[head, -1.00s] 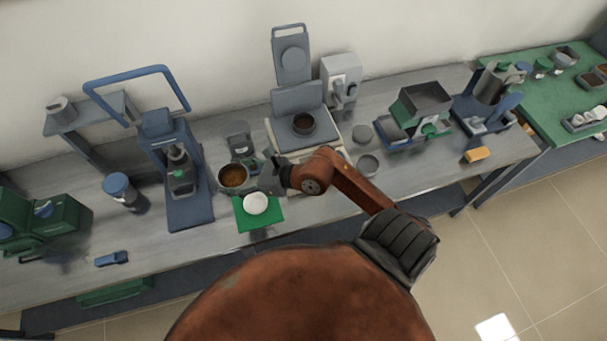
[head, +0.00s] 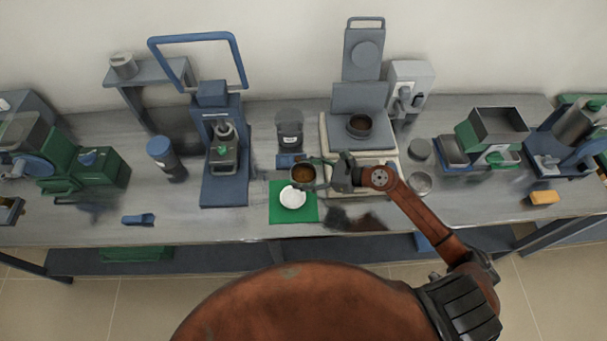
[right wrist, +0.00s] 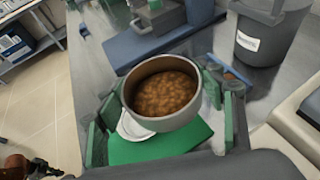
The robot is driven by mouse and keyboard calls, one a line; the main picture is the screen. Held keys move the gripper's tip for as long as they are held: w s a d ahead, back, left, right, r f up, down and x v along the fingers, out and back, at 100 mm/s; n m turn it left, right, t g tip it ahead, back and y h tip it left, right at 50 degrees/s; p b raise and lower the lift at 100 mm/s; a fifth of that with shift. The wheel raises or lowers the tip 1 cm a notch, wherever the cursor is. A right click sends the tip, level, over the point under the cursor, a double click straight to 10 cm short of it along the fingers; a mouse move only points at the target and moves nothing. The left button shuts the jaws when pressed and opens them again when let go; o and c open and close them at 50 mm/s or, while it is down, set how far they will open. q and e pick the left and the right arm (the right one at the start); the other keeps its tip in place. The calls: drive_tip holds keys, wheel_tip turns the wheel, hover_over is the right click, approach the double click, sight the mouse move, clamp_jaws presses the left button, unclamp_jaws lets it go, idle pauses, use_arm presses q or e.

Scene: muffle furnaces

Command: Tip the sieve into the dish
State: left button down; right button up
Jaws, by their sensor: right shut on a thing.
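My right gripper (head: 318,173) is shut on the sieve (head: 303,171), a round grey-walled vessel holding brown grains. In the right wrist view the sieve (right wrist: 160,116) sits between two green finger pads, roughly upright, its grains inside. The dish (head: 292,198) is small, round and white, and lies on a green mat (head: 308,213). The sieve is held above the dish's back right side. In the right wrist view the dish (right wrist: 130,128) is partly hidden behind the sieve. My left gripper is not in view.
A blue press (head: 222,180) stands left of the mat. A dark jar (head: 289,130) stands behind the sieve. A balance with a dark bowl (head: 359,126) is behind my right gripper. Bench left of the mat's front is mostly clear.

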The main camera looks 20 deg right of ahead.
sight(310, 179)
drive_tip(key=shift+f, duration=0.35)
drive_tip(key=shift+f+b, duration=0.5)
drive_tip(key=shift+b, duration=0.1)
drive_tip(key=shift+f+b, duration=0.65)
drive_tip(key=shift+f, duration=0.3)
drive_tip(key=shift+r+n+t, duration=0.25)
drive_tip(key=shift+n+t, duration=0.25)
drive_tip(key=shift+s, duration=0.1)
drive_tip(key=shift+r+n+h, duration=0.1)
drive_tip(key=shift+n+h, duration=0.3)
drive_tip(key=shift+n, duration=0.1)
drive_tip(key=shift+r, duration=0.15)
